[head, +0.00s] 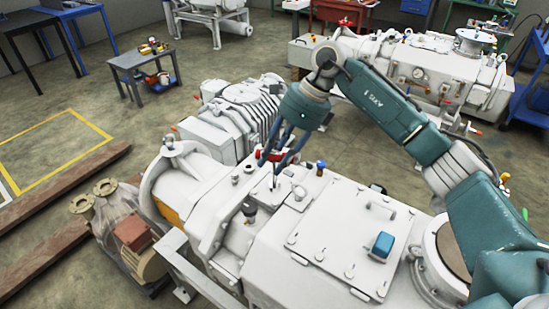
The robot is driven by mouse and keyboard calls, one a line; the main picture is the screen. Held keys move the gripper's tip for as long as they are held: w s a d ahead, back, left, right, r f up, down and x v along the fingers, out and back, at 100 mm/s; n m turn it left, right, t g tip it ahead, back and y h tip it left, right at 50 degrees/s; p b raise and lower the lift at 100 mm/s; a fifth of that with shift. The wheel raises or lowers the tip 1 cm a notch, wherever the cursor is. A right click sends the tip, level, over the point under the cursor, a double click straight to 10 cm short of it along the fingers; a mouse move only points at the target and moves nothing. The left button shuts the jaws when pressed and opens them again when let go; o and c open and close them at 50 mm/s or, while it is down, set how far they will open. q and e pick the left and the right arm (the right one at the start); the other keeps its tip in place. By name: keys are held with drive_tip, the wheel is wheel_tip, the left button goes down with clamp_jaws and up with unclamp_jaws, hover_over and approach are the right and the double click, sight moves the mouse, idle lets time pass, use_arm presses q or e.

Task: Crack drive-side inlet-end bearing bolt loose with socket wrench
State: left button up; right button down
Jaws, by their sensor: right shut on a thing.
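A large white screw vacuum pump (318,232) fills the lower middle of the head view. My right arm comes in from the right, and its gripper (271,163) points down over the pump's upper left part. Its dark fingers are shut on a small tool with red on it, which looks like the socket wrench (272,155). The wrench is mostly hidden by the fingers, and I cannot tell whether it touches a bolt. The drive-side inlet-end bearing bolt is too small to pick out. My left gripper is out of view.
A blue box-like part (383,244) sits on the pump's flat cover. A ribbed motor-like unit (235,118) stands just behind. Another white pump (415,75) stands at the back right. A small grey table (140,60) with items stands at the back left. The floor around it is open.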

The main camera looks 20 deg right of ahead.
sight(274, 186)
drive_tip(key=shift+f, duration=0.15)
drive_tip(key=shift+f+b, duration=2.15)
drive_tip(key=shift+f, duration=0.5)
drive_tip(key=shift+f+b, duration=0.65)
drive_tip(key=shift+f, duration=0.05)
drive_tip(key=shift+r, duration=0.1)
drive_tip(key=n+g, duration=0.1)
drive_tip(key=n, duration=0.1)
drive_tip(key=shift+n, duration=0.3)
drive_tip(key=shift+r+p, duration=1.4)
drive_tip(key=shift+r, duration=1.15)
drive_tip(key=shift+f, duration=0.15)
